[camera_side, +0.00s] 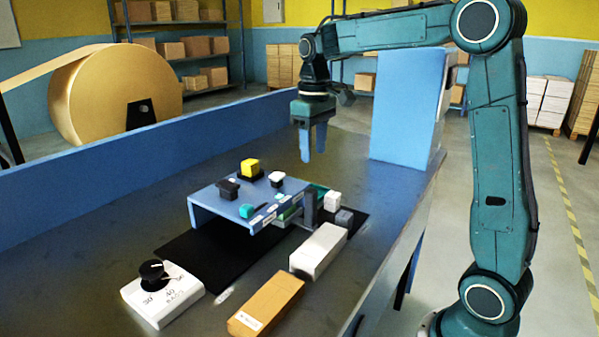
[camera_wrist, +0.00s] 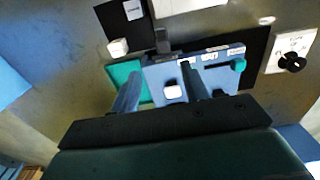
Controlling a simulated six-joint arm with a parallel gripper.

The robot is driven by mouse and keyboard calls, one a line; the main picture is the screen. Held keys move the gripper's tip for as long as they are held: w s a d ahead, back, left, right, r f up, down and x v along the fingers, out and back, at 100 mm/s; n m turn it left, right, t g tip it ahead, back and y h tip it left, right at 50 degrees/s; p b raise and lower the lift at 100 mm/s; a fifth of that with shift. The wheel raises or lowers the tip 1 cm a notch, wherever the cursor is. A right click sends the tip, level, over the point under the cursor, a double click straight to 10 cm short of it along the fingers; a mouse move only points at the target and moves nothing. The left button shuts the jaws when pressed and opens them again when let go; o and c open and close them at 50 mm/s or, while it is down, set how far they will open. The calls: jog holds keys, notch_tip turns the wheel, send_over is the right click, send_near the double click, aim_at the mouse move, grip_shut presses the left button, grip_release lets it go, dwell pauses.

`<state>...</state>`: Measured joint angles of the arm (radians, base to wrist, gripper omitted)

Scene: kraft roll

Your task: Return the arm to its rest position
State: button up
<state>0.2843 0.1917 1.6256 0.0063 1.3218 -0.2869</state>
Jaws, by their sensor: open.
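My gripper (camera_side: 313,142) hangs from my raised arm above the back part of the bench, pointing down. Its two fingers are apart with nothing between them. In the wrist view the open fingers (camera_wrist: 158,85) show in front of the blue platform, well above it. The blue platform (camera_side: 207,200) stands on a black mat (camera_side: 185,249) and carries a yellow block (camera_side: 250,167), a dark block, a white-topped piece (camera_side: 277,179) and a teal knob (camera_side: 247,211). My gripper is behind and to the right of the platform and touches nothing.
A white dial box (camera_side: 163,292), an orange box (camera_side: 266,305) and a white box (camera_side: 318,250) lie at the front. A tall blue block (camera_side: 403,110) stands right of my gripper. A blue wall (camera_side: 130,160) runs along the back. The bench below the gripper looks clear.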

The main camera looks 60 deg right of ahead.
dwell(0.3)
jog(key=s+a+t, duration=0.2)
jog(key=s+a, duration=0.2)
jog(key=s, duration=0.3)
jog(key=s+a+f+t, duration=0.1)
jog(key=s+a, duration=0.2)
jog(key=s, duration=0.4)
jog(key=s+a+f+t, duration=0.1)
jog(key=s+a+t, duration=0.1)
jog(key=s+a, duration=0.2)
jog(key=s, duration=0.3)
jog(key=shift+s+a+t, duration=0.25)
jog(key=shift+a+t, duration=0.05)
